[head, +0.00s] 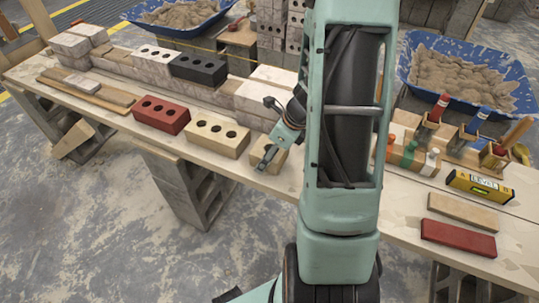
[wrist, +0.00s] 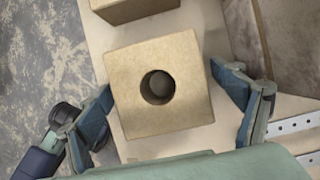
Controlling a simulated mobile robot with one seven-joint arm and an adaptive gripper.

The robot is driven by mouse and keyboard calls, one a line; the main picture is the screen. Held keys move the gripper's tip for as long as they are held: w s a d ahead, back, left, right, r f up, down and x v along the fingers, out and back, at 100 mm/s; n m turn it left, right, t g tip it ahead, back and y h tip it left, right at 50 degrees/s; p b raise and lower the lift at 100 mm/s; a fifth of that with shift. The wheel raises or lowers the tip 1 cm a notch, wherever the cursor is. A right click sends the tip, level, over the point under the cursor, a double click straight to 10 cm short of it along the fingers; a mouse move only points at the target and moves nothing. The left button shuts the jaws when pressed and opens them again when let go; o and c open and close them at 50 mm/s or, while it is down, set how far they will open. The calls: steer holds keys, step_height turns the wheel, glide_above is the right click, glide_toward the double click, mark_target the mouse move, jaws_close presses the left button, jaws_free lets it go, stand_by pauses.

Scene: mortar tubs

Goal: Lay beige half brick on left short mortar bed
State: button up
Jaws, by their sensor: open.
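The beige half brick (wrist: 188,100) has a single round hole and lies on the wooden bench. In the wrist view it sits between the two spread fingers of my gripper (wrist: 162,80), with a gap at each side. In the head view my gripper (head: 268,133) is over the half brick (head: 280,157), which is partly hidden by a finger and my arm. My gripper is open and holds nothing. A low wall of pale bricks (head: 130,67) runs along the back of the bench. I cannot make out the left short mortar bed clearly.
A full beige brick (head: 217,147) and a red brick (head: 150,123) stand left of the half brick. A black brick (head: 198,76) is on the wall. A level (head: 482,185) and red slab (head: 458,238) lie right. Mortar tubs (head: 522,98) stand behind.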

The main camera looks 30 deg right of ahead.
steer(key=c, duration=2)
steer(key=shift+r, duration=0.1)
steer(key=shift+c, duration=0.6)
steer(key=shift+w+r, duration=0.1)
